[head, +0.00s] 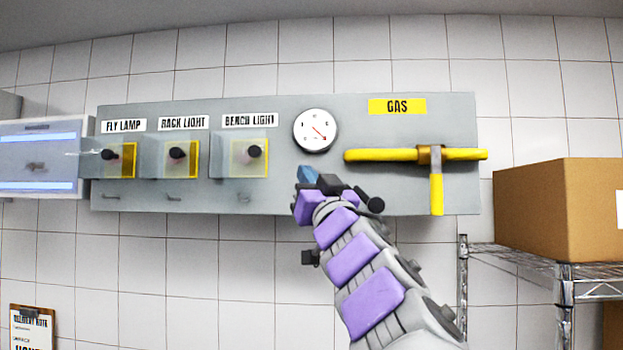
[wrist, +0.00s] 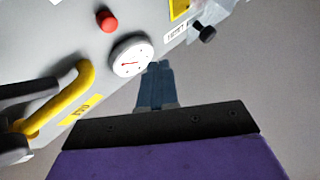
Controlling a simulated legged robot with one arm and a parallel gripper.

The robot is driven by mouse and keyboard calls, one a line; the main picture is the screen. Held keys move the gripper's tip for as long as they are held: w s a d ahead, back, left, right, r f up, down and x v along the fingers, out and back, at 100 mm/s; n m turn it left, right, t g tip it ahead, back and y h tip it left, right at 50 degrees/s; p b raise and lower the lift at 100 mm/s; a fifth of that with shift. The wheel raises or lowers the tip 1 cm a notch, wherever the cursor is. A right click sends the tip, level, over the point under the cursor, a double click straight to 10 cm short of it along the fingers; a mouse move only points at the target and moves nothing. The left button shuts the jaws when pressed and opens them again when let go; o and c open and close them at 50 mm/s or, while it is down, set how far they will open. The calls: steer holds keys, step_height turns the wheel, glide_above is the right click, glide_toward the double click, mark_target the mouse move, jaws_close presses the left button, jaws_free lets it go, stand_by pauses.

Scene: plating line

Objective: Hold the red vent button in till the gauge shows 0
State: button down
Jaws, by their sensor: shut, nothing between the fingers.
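The red vent button (wrist: 106,20) is a round red knob on the grey panel (head: 390,192), clear of my gripper in the wrist view. In the head view it does not show; my arm covers the panel below the gauge. The gauge (head: 315,131) is a white dial with a red needle pointing down and to the right; it also shows in the wrist view (wrist: 131,56). Its figures are too small to read surely. My gripper (head: 304,173) has its blue fingers shut and empty, just below the gauge in the head view. In the wrist view the fingertips (wrist: 158,66) appear beside the gauge.
A yellow pipe (head: 385,156) with a downward yellow handle (head: 436,192) sits right of the gauge, under a GAS label (head: 397,106). Several guarded switches (head: 252,154) line the panel's left. A cardboard box (head: 550,205) stands on a wire shelf (head: 520,258) at right.

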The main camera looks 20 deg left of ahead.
steer(key=w+p, duration=0.2)
steer(key=w, duration=0.4)
steer(key=shift+w+t+p, duration=0.3)
steer(key=shift+w+p, duration=0.1)
stand_by(1.4)
steer(key=shift+a+r, duration=0.1)
steer(key=shift+a, duration=0.1)
